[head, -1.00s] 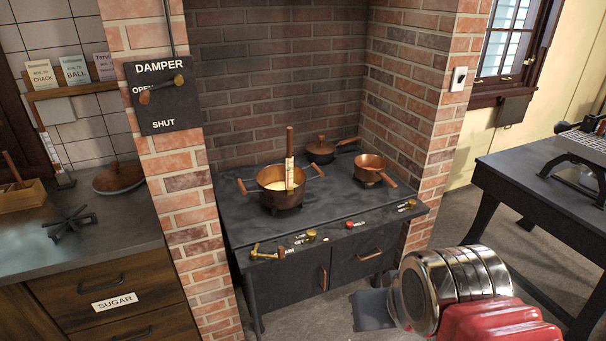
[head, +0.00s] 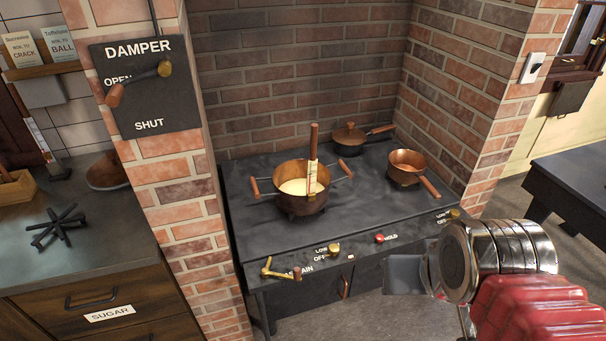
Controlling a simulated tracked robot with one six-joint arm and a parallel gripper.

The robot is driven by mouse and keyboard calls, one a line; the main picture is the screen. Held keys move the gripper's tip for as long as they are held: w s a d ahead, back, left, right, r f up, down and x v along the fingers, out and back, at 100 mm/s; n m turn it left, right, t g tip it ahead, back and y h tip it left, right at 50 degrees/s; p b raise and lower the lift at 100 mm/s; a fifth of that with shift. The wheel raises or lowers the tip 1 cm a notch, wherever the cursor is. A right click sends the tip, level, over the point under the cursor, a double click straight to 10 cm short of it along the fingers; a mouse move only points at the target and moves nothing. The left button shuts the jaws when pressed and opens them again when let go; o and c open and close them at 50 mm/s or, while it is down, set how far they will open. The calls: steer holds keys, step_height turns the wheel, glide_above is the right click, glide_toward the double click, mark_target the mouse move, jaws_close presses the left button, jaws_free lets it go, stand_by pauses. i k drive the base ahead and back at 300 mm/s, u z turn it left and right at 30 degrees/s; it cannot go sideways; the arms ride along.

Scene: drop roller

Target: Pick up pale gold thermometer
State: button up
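A pale gold thermometer (head: 312,178) with a brown handle stands nearly upright in a copper pot (head: 288,200) on the stove. Its lower end is hidden inside the pot, which holds a cream-coloured content. My arm, red and polished metal, is at the lower right. A grey flat part of my gripper (head: 406,275) shows at its left, in front of the stove and well apart from the thermometer. The fingertips cannot be made out, so I cannot tell whether the gripper is open or shut.
A copper saucepan (head: 405,170) and a lidded dark pan (head: 350,138) stand on the dark stove (head: 240,222). Brick pillars flank it. A damper panel (head: 145,90) is on the left one. A dark table (head: 575,185) is at the right.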

mark_target(312, 167)
steer(key=u, duration=0.55)
steer(key=i, duration=0.85)
steer(key=u, duration=0.6)
